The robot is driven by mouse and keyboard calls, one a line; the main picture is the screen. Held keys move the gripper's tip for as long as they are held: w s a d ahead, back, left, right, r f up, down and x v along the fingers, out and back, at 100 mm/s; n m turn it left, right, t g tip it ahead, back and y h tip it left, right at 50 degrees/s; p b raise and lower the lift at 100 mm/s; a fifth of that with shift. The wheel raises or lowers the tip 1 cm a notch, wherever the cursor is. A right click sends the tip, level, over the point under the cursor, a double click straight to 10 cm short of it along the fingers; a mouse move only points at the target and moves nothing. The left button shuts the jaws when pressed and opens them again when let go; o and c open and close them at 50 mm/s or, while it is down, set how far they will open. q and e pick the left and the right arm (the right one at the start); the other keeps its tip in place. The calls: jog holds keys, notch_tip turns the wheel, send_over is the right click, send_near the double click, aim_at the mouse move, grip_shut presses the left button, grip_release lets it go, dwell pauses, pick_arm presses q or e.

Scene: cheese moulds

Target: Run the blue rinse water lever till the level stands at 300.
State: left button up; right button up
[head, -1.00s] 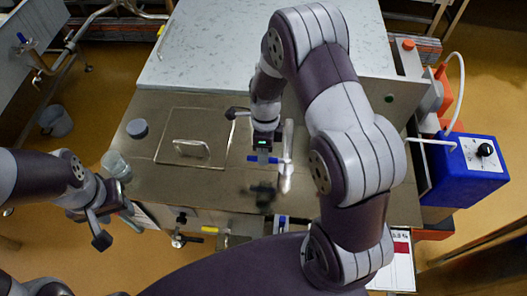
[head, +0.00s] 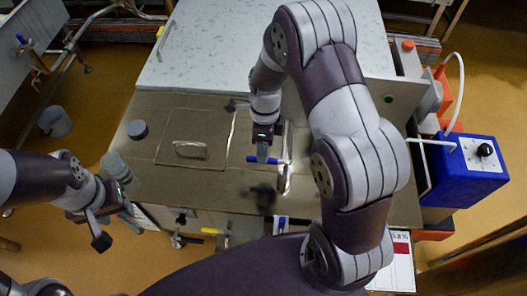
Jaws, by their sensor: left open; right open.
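A short blue lever bar (head: 281,161) lies crosswise on the brown top, beside an upright pale metal or clear part (head: 285,178). I take it for the rinse water lever. My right gripper (head: 262,158) points down at the bar and hides part of it. Its jaws are open; whether they touch the bar I cannot tell. A second blue handle (head: 281,224) shows at the front edge. My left gripper (head: 112,222) is open and empty off the left front corner. No level scale or number is readable.
A lid with a metal handle (head: 190,149) and a grey round cap (head: 137,129) are on the top's left. A yellow-handled valve (head: 212,230) is at the front. A blue box with a dial (head: 467,171) stands right. My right arm covers much of the right side.

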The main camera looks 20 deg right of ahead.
notch_tip(320, 180, up, 10)
jog(key=w+d, duration=0.1)
jog(key=shift+w+p, duration=0.35)
jog(key=shift+p, duration=0.05)
dwell(2.5)
jog(key=f, duration=0.4)
jog(key=s+a+f, duration=0.1)
jog(key=f, duration=0.3)
jog(key=a+f+b, duration=0.1)
jog(key=f, duration=0.3)
jog(key=shift+s+a+f, duration=0.2)
jog(key=shift+s+a, duration=0.05)
jog(key=shift+s, duration=0.1)
grip_shut()
